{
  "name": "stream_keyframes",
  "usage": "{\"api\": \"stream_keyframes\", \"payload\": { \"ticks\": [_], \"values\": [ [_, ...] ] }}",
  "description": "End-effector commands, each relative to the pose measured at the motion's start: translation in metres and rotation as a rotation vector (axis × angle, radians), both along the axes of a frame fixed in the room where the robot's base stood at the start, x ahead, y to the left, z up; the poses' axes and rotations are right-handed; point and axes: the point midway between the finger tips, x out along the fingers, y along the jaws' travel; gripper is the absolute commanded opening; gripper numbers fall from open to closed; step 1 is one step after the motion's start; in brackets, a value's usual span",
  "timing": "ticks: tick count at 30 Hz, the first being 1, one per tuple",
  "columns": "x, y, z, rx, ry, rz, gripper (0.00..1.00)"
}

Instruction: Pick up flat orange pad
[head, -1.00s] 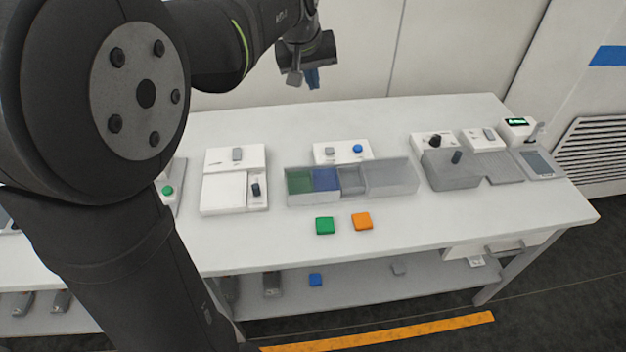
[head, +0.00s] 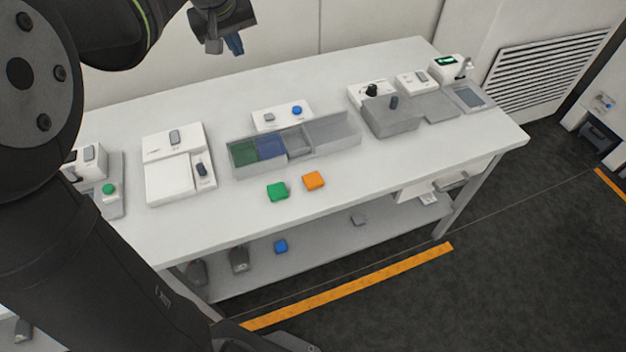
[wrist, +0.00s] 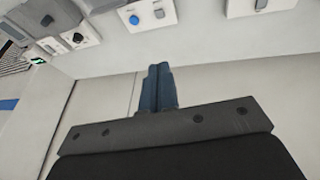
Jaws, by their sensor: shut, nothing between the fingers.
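The flat orange pad (head: 313,181) lies on the white table top, in front of the divided tray, with a flat green pad (head: 277,191) just left of it. My gripper (head: 235,44) is high above the back edge of the table, well away from the orange pad. In the wrist view its blue fingers (wrist: 158,88) are shut together with nothing between them. The orange pad does not show in the wrist view.
The divided tray (head: 338,145) has green and blue compartments at its left. White devices stand left and behind it, and a grey box (head: 392,118) to the right. A blue pad (head: 281,246) lies on the lower shelf. The front table strip is mostly clear.

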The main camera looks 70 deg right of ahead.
Motion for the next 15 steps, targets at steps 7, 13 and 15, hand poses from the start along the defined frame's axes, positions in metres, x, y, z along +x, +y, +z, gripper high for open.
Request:
{"api": "stream_keyframes", "payload": {
  "ticks": [7, 13, 15],
  "values": [
    [0.0000, 0.0000, 0.0000, 0.000, 0.000, 0.000, 0.00],
    [0.0000, 0.0000, 0.0000, 0.000, 0.000, 0.000, 0.08],
    [0.0000, 0.0000, 0.0000, 0.000, 0.000, 0.000, 0.22]
  ]
}}
